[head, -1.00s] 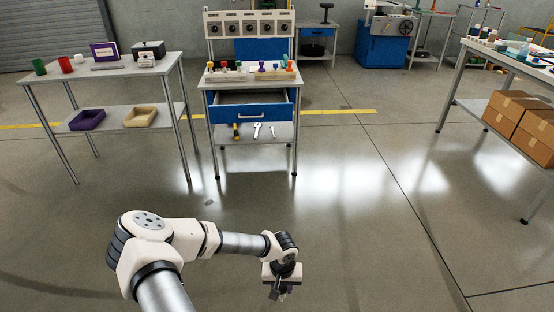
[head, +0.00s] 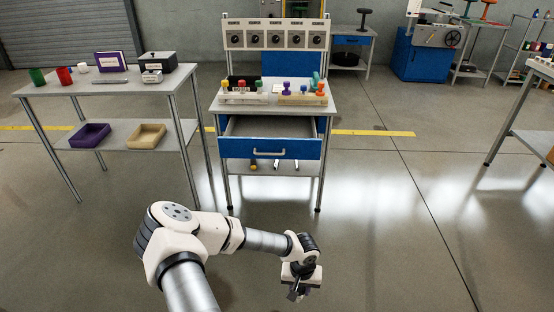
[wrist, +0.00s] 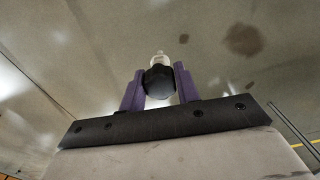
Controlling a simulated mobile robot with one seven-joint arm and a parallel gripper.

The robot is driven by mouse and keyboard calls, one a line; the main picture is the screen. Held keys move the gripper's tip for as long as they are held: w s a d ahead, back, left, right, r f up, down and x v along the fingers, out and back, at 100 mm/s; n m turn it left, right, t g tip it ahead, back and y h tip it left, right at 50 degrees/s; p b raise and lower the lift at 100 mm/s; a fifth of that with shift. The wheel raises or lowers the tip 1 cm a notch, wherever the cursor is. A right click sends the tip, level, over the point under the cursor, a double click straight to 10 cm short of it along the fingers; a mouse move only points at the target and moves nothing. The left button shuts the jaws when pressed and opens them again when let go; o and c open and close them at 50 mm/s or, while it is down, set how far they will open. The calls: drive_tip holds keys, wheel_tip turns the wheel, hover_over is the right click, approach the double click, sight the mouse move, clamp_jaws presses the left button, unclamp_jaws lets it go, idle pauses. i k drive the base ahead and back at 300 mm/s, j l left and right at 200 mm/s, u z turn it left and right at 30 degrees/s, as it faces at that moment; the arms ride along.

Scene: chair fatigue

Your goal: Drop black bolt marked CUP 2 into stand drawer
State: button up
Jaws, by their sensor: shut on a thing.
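My gripper (head: 297,291) hangs over bare floor in front of the stand in the head view. In the wrist view its two purple fingers (wrist: 160,88) are shut on a black bolt (wrist: 159,82), whose pale shank points away from the palm. Any marking on the bolt cannot be read. The stand (head: 215,105) has a blue-fronted drawer (head: 300,147) under its top. The drawer is pulled open, and the part of its inside that shows looks empty. My gripper is apart from the drawer, nearer to me and lower in the picture.
The stand's top holds racks (head: 243,98) of coloured pieces. A side table (head: 130,87) at left carries cups and boxes, with a purple tray (head: 90,135) and a tan tray (head: 146,136) below. Another table (head: 520,115) stands at right. The floor before the stand is clear.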

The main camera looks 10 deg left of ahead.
sight(278, 136)
drive_tip(key=i, duration=1.1)
